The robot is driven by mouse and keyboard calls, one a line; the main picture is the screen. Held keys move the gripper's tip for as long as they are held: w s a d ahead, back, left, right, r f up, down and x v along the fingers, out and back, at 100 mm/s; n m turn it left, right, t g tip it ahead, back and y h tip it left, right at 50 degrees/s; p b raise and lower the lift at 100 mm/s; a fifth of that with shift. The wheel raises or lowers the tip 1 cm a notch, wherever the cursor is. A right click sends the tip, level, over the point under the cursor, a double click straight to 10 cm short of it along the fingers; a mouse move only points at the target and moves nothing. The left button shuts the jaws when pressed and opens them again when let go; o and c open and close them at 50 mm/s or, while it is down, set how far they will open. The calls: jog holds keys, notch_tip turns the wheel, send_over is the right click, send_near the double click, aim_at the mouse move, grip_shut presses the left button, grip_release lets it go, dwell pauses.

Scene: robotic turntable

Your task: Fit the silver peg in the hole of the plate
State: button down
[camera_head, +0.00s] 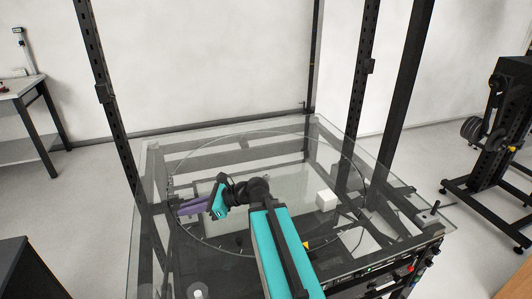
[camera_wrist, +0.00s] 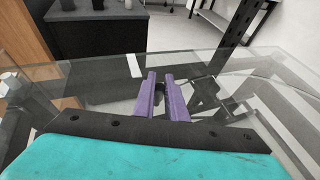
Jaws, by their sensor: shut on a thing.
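My gripper (camera_head: 184,207) has purple fingers and reaches left over the glass table. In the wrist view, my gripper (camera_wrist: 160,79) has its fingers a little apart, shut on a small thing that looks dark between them. It is taken to be the silver peg (camera_wrist: 160,92), but its shape and colour are unclear. A white block (camera_head: 326,199) stands on the glass to the right of my arm, well apart from my gripper. I cannot make out a hole in it, and no plate with a hole is clear in either view.
The glass table (camera_head: 270,130) has a large ring marked on it and black frame posts (camera_head: 95,80) at its corners. A small white round thing (camera_head: 197,290) is near the front. A dark cabinet (camera_wrist: 95,35) stands beyond the glass. The back of the glass is clear.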

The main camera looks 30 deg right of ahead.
jog(key=w+d+m+t+h, duration=0.1)
jog(key=w+d, duration=0.1)
jog(key=d, duration=0.4)
jog(key=w+d+r+m+t+h+p, duration=0.1)
jog(key=w+d, duration=0.2)
jog(key=d, duration=0.3)
jog(key=w+d+r+m+t+h+p, duration=0.1)
jog(key=w+d, duration=0.1)
jog(key=d, duration=0.4)
jog(key=shift+w+m, duration=0.35)
jog(key=shift+m, duration=0.05)
jog(key=w+d+r+m+t+h+p, duration=0.1)
jog(key=w+d+m+t+h+p, duration=0.1)
jog(key=d, duration=1.7)
jog(key=shift+w+r+m+h+p, duration=0.15)
jog(key=shift+r+m+h+p, duration=0.15)
jog(key=shift+m+h, duration=0.7)
jog(key=shift+p, duration=0.4)
jog(key=shift+f+b, duration=1.4)
jog(key=shift+f, duration=1.45)
jog(key=shift+p, duration=0.65)
jog(key=shift+f+b, duration=0.6)
jog(key=shift+f, duration=0.95)
